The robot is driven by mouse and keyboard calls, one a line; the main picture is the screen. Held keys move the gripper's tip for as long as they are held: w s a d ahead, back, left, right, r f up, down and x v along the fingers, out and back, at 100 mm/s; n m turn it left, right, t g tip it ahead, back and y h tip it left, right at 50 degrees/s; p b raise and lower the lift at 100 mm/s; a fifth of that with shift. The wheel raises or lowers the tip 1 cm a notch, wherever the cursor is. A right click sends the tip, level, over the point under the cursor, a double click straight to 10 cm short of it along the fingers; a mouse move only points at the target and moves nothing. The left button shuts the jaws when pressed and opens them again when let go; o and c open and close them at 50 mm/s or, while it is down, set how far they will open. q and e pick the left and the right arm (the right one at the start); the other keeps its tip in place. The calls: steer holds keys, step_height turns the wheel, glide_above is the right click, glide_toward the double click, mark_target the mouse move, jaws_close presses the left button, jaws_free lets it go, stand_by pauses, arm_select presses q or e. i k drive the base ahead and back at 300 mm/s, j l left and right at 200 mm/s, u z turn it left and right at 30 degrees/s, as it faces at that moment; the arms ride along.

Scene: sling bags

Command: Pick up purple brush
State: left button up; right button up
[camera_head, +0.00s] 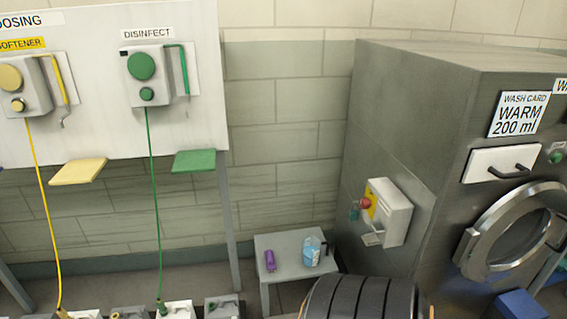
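A small purple object (270,261), which looks like the purple brush, lies on the left part of a small grey table (292,240). It is too small to make out bristles. A clear bottle with blue liquid (311,252) stands to its right on the same table, with a gap between them. Neither of my grippers shows in the head view.
A large grey washer (400,105) with a round door stands right of the table. A white dosing board (100,120) stands at left, with several containers (174,309) below. A dark ribbed shape (360,298) fills the bottom edge before the table; I cannot tell what it is.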

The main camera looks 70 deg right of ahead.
mark_target(270, 259)
steer(key=i+z, duration=0.2)
steer(key=z, duration=0.3)
steer(key=i+z, duration=0.25)
steer(key=z, duration=0.25)
steer(key=i+j+z, duration=0.15)
steer(key=z, duration=0.35)
steer(key=i+j+z, duration=0.2)
steer(key=z, duration=0.3)
